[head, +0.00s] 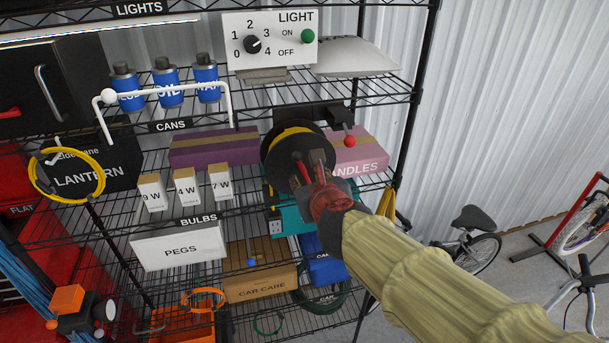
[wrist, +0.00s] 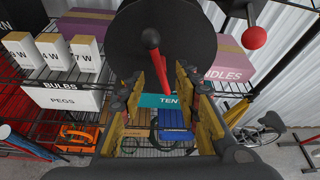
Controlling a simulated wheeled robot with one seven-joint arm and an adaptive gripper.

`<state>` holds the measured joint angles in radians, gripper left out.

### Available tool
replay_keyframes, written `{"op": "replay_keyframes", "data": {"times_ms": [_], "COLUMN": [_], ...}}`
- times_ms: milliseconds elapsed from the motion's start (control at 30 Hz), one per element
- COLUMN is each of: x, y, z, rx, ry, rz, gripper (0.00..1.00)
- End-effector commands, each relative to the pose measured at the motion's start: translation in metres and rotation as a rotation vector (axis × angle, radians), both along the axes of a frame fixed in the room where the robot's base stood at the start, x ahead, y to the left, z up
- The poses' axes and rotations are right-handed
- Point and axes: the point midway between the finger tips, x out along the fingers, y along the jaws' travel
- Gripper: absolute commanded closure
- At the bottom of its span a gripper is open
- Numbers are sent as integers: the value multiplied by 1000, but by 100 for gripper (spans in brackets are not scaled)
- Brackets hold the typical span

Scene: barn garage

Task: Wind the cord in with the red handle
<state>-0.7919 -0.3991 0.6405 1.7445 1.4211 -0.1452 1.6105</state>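The cord reel (head: 292,147) is a black drum with yellow cord wound on it, hanging at the front of the shelf rack. In the wrist view its black disc (wrist: 165,25) fills the top middle. The red handle (wrist: 151,40) sticks out from the disc towards my gripper. It also shows partly in the head view (head: 303,172). My gripper (wrist: 158,82) is open, its yellow-padded fingers on either side of the handle's line. I cannot tell whether a finger touches the handle. My gripper and wrist hide part of the reel in the head view.
A red ball knob (head: 349,141) on a black bracket sits just right of the reel. A pink CANDLES box (head: 363,160) is behind it, and bulb boxes (head: 186,190) stand left. Below are a car care box (head: 259,287) and blue bin (head: 327,270). Bicycles (head: 470,240) stand right.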

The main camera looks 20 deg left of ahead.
Motion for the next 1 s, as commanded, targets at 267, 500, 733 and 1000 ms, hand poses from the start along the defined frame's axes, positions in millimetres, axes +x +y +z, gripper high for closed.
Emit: {"op": "replay_keyframes", "data": {"times_ms": [267,500,733,1000], "x": [26,30,29,29], "y": [18,21,21,21], "z": [-12,-14,-14,-14], "rx": [1,0,0,0], "ry": [-2,-1,-1,-1], "rz": [-2,-2,-2,-2], "gripper": [68,68,74,89]}}
